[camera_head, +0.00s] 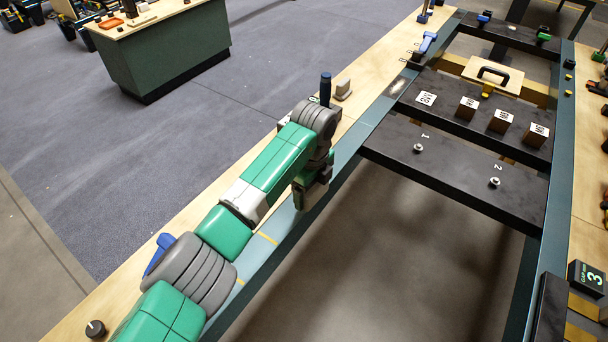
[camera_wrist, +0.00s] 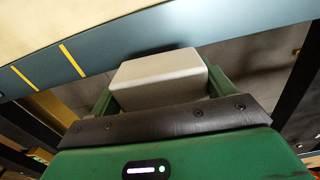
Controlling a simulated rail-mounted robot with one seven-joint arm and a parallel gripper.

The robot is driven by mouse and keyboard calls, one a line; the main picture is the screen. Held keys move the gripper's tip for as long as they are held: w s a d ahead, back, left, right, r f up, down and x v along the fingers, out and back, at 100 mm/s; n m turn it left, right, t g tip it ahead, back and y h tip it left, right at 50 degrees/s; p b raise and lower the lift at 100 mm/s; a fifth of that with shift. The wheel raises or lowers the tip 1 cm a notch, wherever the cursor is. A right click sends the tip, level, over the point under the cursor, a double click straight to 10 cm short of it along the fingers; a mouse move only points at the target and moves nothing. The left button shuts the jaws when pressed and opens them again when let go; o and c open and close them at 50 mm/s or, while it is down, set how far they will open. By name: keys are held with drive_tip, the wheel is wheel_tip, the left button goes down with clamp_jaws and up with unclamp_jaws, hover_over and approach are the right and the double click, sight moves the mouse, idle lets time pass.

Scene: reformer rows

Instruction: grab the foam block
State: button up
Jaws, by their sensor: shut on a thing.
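The foam block (camera_wrist: 160,82) is a pale grey-beige block with rounded edges. In the wrist view it sits between the two green fingers of my gripper (camera_wrist: 162,88), one at each side of it. My gripper is shut on it. In the head view my gripper (camera_head: 312,190) hangs at the end of the green and grey arm, over the blue-grey side rail (camera_head: 345,150). The block cannot be made out there; my arm and hand hide it. In the wrist view a rail with yellow stripes lies just past the block.
A small beige wedge-like piece (camera_head: 343,91) and a dark blue upright peg (camera_head: 325,88) stand on the wooden edge behind my wrist. Dark cross boards (camera_head: 455,165) with bolts and brown blocks (camera_head: 502,121) lie to the right. The frame's middle is open down to the floor.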

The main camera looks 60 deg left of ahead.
drive_tip(key=d+r+p, duration=0.1)
drive_tip(key=d+p, duration=0.2)
drive_tip(key=d, duration=0.9)
drive_tip(key=shift+w, duration=0.45)
